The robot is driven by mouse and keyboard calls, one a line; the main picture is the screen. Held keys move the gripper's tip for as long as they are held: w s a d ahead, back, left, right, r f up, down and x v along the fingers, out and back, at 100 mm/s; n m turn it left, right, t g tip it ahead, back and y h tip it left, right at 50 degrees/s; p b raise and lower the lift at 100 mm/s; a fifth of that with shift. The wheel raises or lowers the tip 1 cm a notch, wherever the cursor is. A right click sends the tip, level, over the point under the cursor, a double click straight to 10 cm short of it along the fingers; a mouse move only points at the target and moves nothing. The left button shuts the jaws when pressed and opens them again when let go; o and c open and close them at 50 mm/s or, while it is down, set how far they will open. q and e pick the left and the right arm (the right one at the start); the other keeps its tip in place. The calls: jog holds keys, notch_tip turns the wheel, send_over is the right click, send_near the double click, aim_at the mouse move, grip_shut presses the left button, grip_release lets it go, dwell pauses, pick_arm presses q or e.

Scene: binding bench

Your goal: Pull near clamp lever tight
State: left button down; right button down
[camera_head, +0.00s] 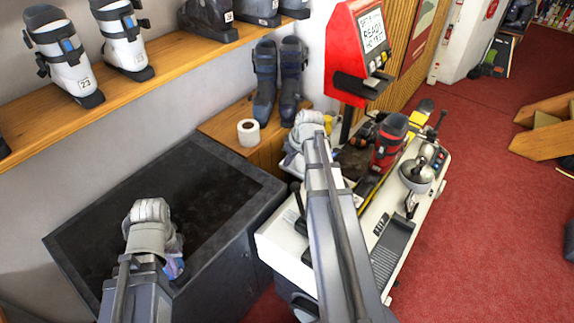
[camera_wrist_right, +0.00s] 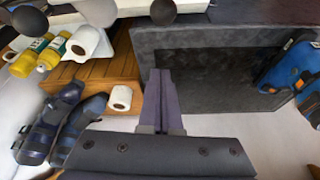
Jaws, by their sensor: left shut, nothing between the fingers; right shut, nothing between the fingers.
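The white binding bench (camera_head: 276,243) stands right of centre, with a red and black ski boot (camera_head: 388,150) on it. A dark lever (camera_head: 296,190) with a round knob stands at its near left edge. Another dark-knobbed lever (camera_head: 441,119) stands at the far end. In the right wrist view, a dark ball knob (camera_wrist_right: 163,12) shows at the top edge, beyond the fingertips and apart from them. My right gripper (camera_wrist_right: 160,82) is shut and empty; its arm hides part of the bench in the head view. My left gripper (camera_head: 173,266) is shut and empty above the tub.
A dark open tub (camera_head: 225,155) stands left of the bench. A paper roll (camera_head: 248,133) and dark boots (camera_head: 279,80) stand on the wooden surface behind. A red screen stand (camera_head: 345,50) rises behind the bench. Yellow bottles (camera_wrist_right: 52,52) show in the right wrist view.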

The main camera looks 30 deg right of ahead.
jog(key=d+b+x, duration=0.1)
jog(key=b+x, duration=0.8)
jog(key=x, duration=0.1)
jog(key=s, duration=0.2)
jog(key=s+r+p, duration=0.1)
jog(key=s, duration=0.1)
jog(key=shift+s, duration=0.2)
jog(key=shift+w+d, duration=0.1)
